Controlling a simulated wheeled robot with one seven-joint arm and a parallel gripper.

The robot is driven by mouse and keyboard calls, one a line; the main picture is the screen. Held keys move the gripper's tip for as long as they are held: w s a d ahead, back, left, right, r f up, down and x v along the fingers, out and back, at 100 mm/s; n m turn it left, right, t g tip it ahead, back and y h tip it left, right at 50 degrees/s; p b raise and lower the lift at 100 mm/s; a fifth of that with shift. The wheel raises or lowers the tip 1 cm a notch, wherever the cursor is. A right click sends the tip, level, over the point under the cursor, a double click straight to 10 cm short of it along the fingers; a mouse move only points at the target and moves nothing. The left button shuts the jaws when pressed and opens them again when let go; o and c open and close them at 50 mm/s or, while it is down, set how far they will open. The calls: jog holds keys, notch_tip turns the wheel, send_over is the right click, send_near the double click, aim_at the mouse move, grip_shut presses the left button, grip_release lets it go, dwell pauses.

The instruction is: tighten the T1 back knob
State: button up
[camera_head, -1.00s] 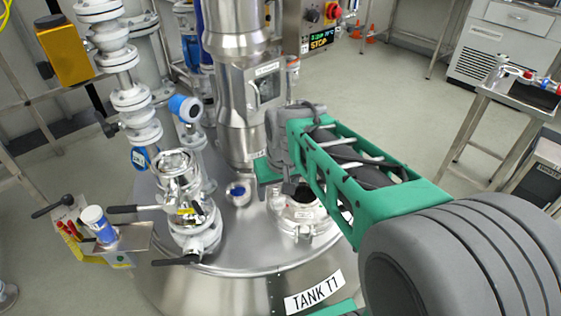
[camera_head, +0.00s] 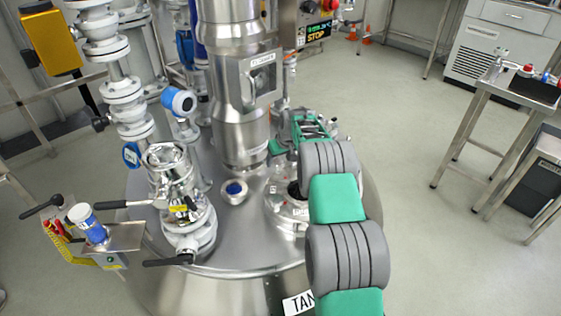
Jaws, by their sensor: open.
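Tank T1 (camera_head: 215,258) is a steel vessel with a domed lid, its label partly covered by my arm. A round hatch (camera_head: 283,215) with steel fittings sits on the right of the lid. My arm crosses over its right and back part. I cannot make out the back knob; that side of the hatch is hidden behind my arm links. My arm reaches from the bottom of the picture to the far side of the hatch.
A tall steel column (camera_head: 235,130) rises from the lid behind the hatch. A valve stack (camera_head: 172,190) with black handles stands left. A control box with a STOP display (camera_head: 318,30) is behind. A side table (camera_head: 530,95) stands right, with open floor before it.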

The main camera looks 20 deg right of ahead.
jog(key=shift+w+f, duration=0.15)
jog(key=shift+f, duration=0.2)
jog(key=shift+c, duration=0.2)
jog(key=c, duration=1.3)
